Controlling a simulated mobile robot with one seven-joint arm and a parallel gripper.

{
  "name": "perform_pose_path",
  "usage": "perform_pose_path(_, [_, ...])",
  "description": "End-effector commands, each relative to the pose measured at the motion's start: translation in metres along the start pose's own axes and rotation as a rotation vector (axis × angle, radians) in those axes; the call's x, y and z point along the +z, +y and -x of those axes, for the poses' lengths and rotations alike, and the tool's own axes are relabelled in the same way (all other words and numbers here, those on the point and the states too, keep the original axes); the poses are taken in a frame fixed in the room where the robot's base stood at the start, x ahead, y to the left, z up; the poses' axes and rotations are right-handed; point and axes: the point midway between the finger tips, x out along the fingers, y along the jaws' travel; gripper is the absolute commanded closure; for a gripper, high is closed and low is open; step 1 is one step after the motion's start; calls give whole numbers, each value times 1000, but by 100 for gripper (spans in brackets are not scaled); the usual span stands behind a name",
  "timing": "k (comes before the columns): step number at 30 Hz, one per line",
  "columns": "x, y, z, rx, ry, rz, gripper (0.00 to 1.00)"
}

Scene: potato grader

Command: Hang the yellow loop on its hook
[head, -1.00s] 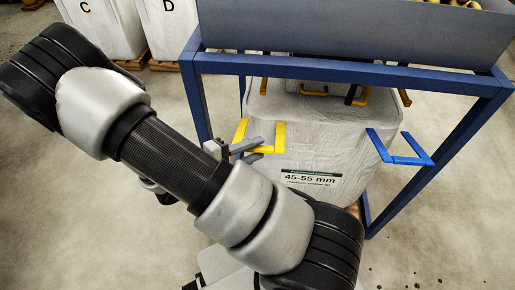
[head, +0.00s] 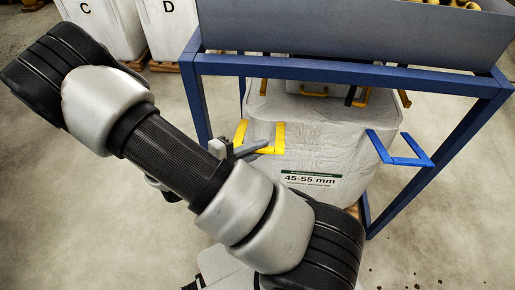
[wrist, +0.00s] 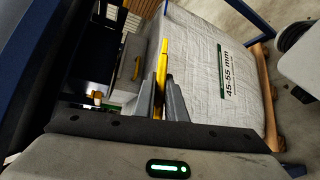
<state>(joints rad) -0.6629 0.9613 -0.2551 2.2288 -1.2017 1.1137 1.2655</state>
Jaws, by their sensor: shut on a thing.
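The yellow loop (head: 279,138) is a flat U-shaped strap on the upper left corner of the white bulk bag (head: 325,150). My gripper (head: 266,147) is at the loop, in front of the bag. In the wrist view my gripper's two grey fingers (wrist: 161,98) are shut on the yellow loop (wrist: 163,62), one on each side of the strap. The loop stands up between them and reaches beyond the fingertips. A small orange-tipped part (wrist: 97,97) shows at left in the wrist view; I cannot tell whether it is the loop's hook.
A blue frame (head: 340,72) stands over the bag, with one post just left of my gripper. A blue loop (head: 402,160) sticks out at the bag's right corner. Darker loops (head: 314,93) are at the back. Bags C and D (head: 170,28) stand behind left.

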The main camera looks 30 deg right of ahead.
Motion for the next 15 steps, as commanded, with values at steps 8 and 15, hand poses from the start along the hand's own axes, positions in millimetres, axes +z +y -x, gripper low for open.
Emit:
perform_pose_path(8, [1,29,1,-86,-1,76,100])
perform_pose_path(15, [-4,62,-4,-215,-1,202,100])
